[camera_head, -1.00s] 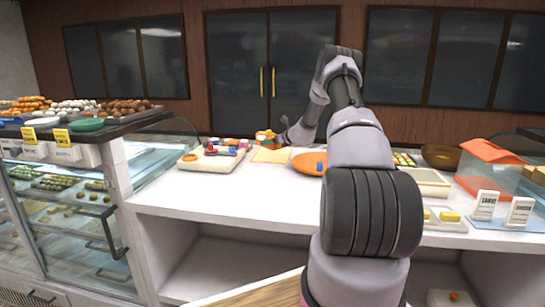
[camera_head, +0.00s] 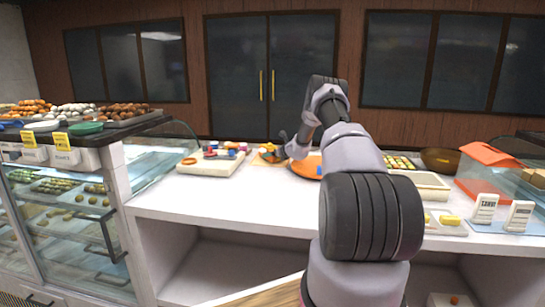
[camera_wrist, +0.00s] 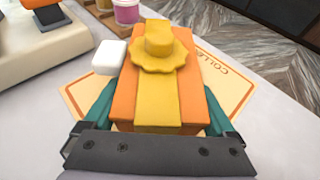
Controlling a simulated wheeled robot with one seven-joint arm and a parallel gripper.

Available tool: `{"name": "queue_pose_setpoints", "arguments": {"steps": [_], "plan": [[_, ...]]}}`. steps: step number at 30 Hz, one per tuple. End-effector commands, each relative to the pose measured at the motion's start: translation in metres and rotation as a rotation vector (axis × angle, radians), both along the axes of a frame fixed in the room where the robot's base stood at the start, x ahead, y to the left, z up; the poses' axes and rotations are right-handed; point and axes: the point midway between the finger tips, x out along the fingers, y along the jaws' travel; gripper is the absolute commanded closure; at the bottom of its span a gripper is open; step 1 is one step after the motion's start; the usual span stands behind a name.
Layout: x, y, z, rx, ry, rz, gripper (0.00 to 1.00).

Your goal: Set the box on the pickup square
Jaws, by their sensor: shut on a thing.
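The box is orange with a yellow ribbon and a yellow rosette on top (camera_wrist: 190,82). My gripper (camera_wrist: 158,105) is shut on it, with a teal finger on each side. The pickup square is a tan mat with an orange border and partly hidden lettering (camera_wrist: 233,78). It lies under the box, with corners showing left and right. In the head view the box (camera_head: 267,149) is at the back of the counter, in my gripper (camera_head: 277,150). I cannot tell whether its underside touches the mat.
A small white block (camera_wrist: 109,57) is close left of the box. The front of the white counter (camera_head: 230,203) is clear.

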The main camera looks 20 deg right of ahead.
Motion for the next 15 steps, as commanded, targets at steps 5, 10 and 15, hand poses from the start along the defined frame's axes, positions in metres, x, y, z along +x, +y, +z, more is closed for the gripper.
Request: {"name": "queue_pose_setpoints", "arguments": {"steps": [5,10,15], "plan": [[0.0007,-0.0001,-0.0039,-0.001,-0.003,0.001,0.72],[0.0005,0.0,-0.0057,0.0,-0.003,0.0,0.72],[0.0003,0.0001,-0.0067,-0.001,-0.002,0.0,0.0]]}}
